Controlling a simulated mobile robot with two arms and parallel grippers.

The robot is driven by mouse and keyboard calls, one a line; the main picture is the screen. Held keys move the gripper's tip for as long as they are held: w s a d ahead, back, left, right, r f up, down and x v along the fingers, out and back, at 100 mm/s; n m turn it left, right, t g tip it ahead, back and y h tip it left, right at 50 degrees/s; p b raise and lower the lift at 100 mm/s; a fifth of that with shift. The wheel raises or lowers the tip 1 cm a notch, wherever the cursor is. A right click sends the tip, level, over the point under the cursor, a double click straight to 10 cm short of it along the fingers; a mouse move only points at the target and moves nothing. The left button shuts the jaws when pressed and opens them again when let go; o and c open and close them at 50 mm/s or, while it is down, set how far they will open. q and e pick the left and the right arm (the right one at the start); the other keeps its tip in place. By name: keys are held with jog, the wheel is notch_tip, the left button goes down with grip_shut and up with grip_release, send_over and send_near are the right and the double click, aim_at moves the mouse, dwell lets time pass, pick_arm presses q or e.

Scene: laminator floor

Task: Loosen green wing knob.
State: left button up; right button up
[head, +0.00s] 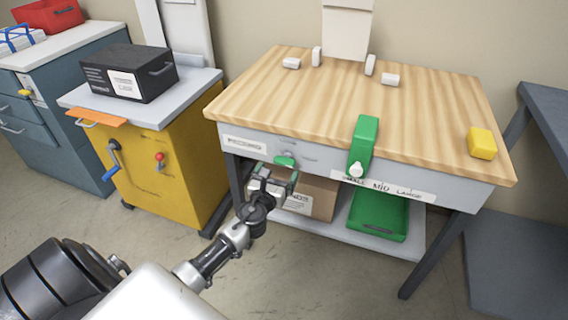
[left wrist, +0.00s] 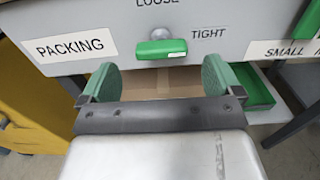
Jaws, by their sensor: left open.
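The green wing knob (head: 285,161) is on the front panel of the wooden-topped table, below its left part. In the left wrist view the knob (left wrist: 160,49) lies level, its wing pointing toward the TIGHT label (left wrist: 208,34); the LOOSE label (left wrist: 157,2) is above it, partly cut off. My left gripper (head: 275,178) is open, with green finger pads. In the left wrist view its fingers (left wrist: 160,82) stand on either side below the knob, apart from it and empty. My right gripper is not in view.
The wooden-topped table (head: 300,100) carries a green lever piece (head: 362,145) and a yellow block (head: 482,143). Under it are a cardboard box (head: 318,195) and a green tray (head: 378,232). A yellow cabinet (head: 175,170) stands to the left. Floor in front is clear.

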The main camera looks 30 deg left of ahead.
aim_at(283, 165)
pick_arm(q)
jog(key=x, duration=0.4)
jog(key=shift+w+f+b, duration=0.1)
jog(key=shift+w+b, duration=0.1)
jog(key=shift+b, duration=0.15)
jog(key=shift+w+a, duration=0.1)
jog(key=shift+w, duration=0.5)
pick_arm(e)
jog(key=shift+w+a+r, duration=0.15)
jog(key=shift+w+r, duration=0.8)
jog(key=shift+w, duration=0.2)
pick_arm(q)
jog(key=c, duration=0.9)
jog(key=shift+c, duration=0.2)
